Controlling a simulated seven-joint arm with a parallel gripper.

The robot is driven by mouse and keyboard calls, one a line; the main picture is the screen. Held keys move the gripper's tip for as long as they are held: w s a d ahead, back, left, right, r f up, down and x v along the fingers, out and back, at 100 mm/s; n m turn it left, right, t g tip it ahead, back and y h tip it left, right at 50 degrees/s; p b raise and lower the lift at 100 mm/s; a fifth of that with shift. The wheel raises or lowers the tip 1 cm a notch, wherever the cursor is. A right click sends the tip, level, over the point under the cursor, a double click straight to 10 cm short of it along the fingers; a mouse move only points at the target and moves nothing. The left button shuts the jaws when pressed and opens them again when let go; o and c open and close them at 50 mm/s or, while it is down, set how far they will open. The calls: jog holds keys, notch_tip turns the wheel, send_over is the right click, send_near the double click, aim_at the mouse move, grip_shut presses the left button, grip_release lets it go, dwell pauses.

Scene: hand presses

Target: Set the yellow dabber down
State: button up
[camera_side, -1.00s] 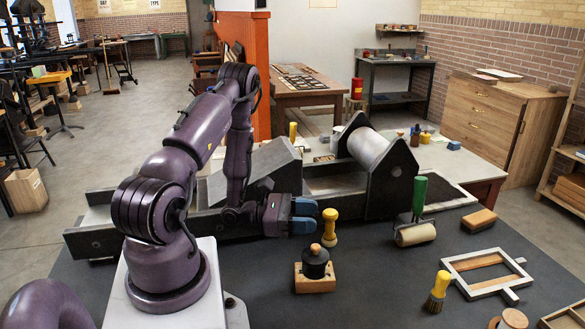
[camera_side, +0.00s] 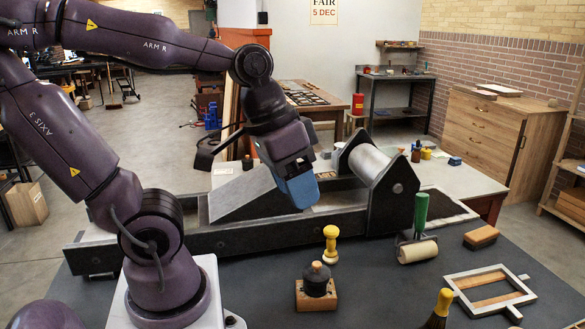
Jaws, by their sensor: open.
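The yellow dabber (camera_side: 331,245) stands upright on the dark worktop (camera_side: 395,290), in front of the press bed and behind the black-knobbed piece on a wooden block. My gripper (camera_side: 299,188), with blue fingertips pointing down, hangs up and to the left of the dabber, clear of it. It is open with nothing seen in it, though the gap between the fingers is hard to make out from this side. Nothing covers the dabber.
The grey press (camera_side: 385,190) with its roller stands behind.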

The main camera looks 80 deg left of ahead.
jog(key=shift+s+a+r+m+t+y, duration=0.1)
jog(key=shift+r+m+t+y, duration=0.2)
jog(key=shift+r+t, duration=0.25)
jog(key=shift+s+a+r+m+t+y, duration=0.1)
jog(key=shift+r+m+t+y, duration=0.1)
jog(key=shift+r+m+t, duration=0.3)
